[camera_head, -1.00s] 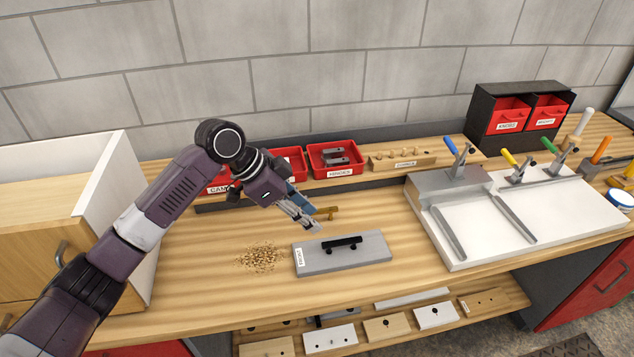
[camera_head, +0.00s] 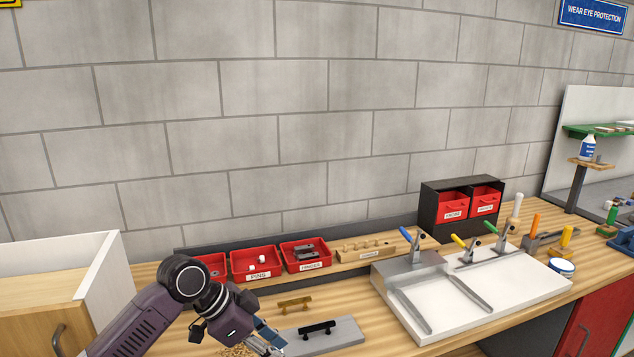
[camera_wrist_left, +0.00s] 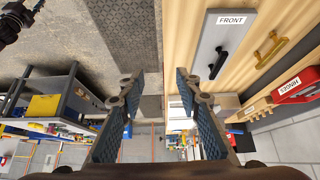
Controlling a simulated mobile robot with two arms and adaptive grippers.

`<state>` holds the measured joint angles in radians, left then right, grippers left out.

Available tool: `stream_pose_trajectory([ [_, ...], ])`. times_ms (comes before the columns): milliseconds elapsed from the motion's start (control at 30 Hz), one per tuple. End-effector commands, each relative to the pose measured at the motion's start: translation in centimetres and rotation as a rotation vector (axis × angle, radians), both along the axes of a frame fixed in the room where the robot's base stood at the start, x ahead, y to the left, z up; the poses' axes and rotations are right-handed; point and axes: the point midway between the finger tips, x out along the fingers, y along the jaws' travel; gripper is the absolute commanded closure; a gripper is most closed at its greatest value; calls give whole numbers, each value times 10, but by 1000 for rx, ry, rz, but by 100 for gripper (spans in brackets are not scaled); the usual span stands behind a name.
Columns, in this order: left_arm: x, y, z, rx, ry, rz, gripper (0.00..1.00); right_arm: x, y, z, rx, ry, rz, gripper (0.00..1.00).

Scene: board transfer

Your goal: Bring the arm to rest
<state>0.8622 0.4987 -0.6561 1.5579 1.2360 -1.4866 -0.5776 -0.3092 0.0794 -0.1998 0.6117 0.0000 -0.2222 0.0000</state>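My left gripper (camera_head: 270,345) hangs at the bottom of the head view, beside the left end of the grey board. In the left wrist view its two padded fingers (camera_wrist_left: 157,108) stand wide apart with nothing between them. The grey board (camera_head: 345,334) lies on the bench with a black handle (camera_head: 317,328) on it. The board (camera_wrist_left: 232,28), with its FRONT label, also shows in the left wrist view, apart from the fingers. The board's near part is cut off in the head view. My right gripper is in neither view.
A brass handle (camera_head: 294,305) lies behind the board. Red bins, including pins (camera_head: 257,264) and hinges (camera_head: 306,256), line the bench's back. A white clamping fixture (camera_head: 480,288) stands right. A wooden cabinet (camera_head: 40,325) stands left. Wood chips (camera_head: 236,351) lie near the gripper.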

Motion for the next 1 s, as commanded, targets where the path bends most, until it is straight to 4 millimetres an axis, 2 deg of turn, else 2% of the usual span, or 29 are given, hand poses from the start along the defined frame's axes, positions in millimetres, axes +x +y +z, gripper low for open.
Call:
stream_pose_trajectory([
  [33, -1, 0, -1, 0, 1, 0, 69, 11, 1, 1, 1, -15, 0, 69],
  [100, -7, -4, -10, 1, 9, 4, 69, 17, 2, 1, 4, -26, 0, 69],
  [367, -28, -12, -39, 11, 27, 34, 69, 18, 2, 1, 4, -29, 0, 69],
  [567, -53, -19, -69, 17, 47, 78, 69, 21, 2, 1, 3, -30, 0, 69],
  [667, -70, -22, -86, 19, 59, 117, 69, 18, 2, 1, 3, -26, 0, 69],
  [833, -112, -23, -121, 22, 91, 234, 69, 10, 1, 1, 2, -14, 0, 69],
  [1000, -164, -5, -150, 36, 130, 432, 69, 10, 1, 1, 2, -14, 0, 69],
])
